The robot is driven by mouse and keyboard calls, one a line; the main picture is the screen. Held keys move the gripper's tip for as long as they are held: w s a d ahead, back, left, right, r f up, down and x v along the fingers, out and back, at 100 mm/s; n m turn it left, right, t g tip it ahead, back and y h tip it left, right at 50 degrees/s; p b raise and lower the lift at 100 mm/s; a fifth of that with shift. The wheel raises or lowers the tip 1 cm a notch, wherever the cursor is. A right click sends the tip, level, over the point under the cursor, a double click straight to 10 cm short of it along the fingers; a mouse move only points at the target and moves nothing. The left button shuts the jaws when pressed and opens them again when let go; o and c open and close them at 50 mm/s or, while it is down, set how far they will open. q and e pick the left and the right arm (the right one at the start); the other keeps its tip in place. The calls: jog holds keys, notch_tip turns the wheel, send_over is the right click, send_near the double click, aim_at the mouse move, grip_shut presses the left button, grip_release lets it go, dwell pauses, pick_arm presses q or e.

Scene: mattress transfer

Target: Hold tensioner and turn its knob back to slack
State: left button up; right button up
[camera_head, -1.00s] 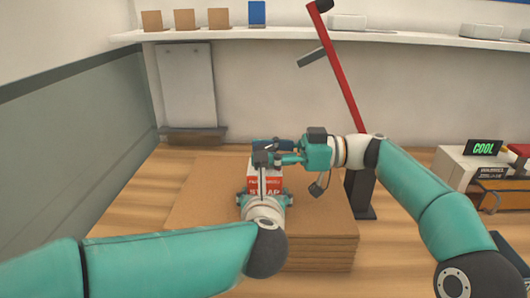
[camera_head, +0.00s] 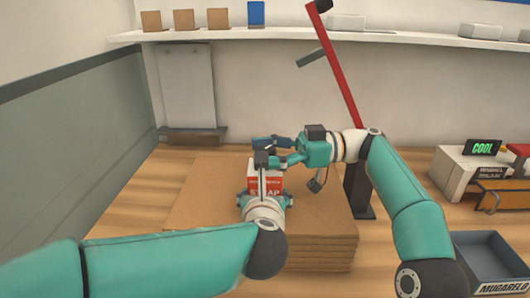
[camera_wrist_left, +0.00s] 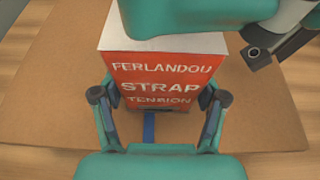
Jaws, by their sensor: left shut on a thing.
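The tensioner (camera_head: 267,181) is a red and white box on the stack of brown sheets, and its lettered front shows large in the left wrist view (camera_wrist_left: 165,70). My left gripper (camera_wrist_left: 160,97) is shut on its lower sides, one finger on each side. My right gripper (camera_head: 280,161) is over the top of the box. Its own parts hide the knob, and I cannot tell whether its fingers are open or shut. A dark blue piece (camera_head: 268,142) shows just behind it. A blue strap (camera_wrist_left: 149,127) runs below the box front.
The brown stack (camera_head: 205,205) lies on a wooden floor. A dark post with a red lever (camera_head: 345,85) stands close behind my right arm. A grey bin (camera_head: 488,262) and a white unit (camera_head: 450,172) are at right. A shelf (camera_head: 400,36) runs along the back wall.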

jog(key=shift+r+m+t, duration=0.2)
jog(key=shift+m+t, duration=0.3)
jog(key=shift+t, duration=0.3)
jog(key=shift+m+t, duration=0.4)
jog(key=shift+t, duration=0.2)
jog(key=shift+s+f+m+t, duration=0.15)
jog(key=shift+m+t, duration=1.25)
jog(key=shift+t, duration=0.8)
jog(key=w+v, duration=0.1)
jog(key=v, duration=1.1)
jog(key=w+d+m+t+h, duration=0.3)
jog(key=d+m+h, duration=0.1)
jog(key=d, duration=0.4)
jog(key=w+d+f+m+t+h, duration=0.1)
jog(key=w+d+m+t+h, duration=0.2)
jog(key=d, duration=0.6)
jog(key=w+d+m+t+h, duration=0.4)
jog(key=d+h, duration=0.3)
jog(key=d, duration=0.1)
jog(key=shift+w+d+f+m, duration=0.25)
jog(key=shift+w+d+m, duration=0.05)
jog(key=shift+d, duration=0.05)
